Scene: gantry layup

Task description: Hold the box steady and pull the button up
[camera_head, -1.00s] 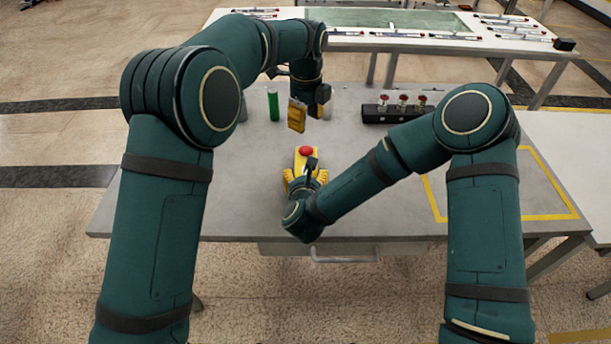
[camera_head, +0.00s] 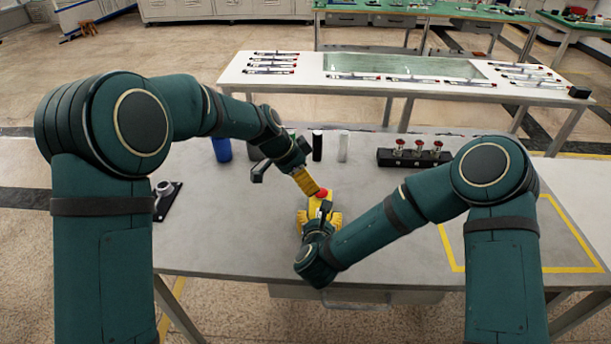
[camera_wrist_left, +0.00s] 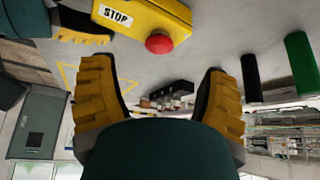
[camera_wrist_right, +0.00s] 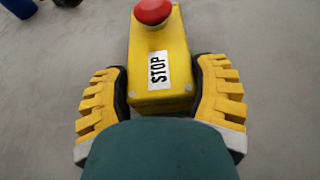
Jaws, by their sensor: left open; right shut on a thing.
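The yellow box (camera_head: 315,209) with a red button (camera_head: 322,193) stands on the grey table. Its STOP label (camera_wrist_right: 158,69) shows in the right wrist view. My right gripper (camera_head: 319,220) is shut on the near end of the box, one finger on each side. My left gripper (camera_head: 306,183) is open and empty, tilted, just behind and left of the button in the head view. In the left wrist view the button (camera_wrist_left: 159,43) lies beyond the open fingers, not between them. The left finger partly overlaps the box in the head view.
A blue cylinder (camera_head: 222,149), a black one (camera_head: 317,146) and a white one (camera_head: 343,146) stand behind. A black block with red-topped valves (camera_head: 413,157) is at back right. A dark bracket (camera_head: 167,200) lies left. The yellow-taped area (camera_head: 452,256) at right is empty.

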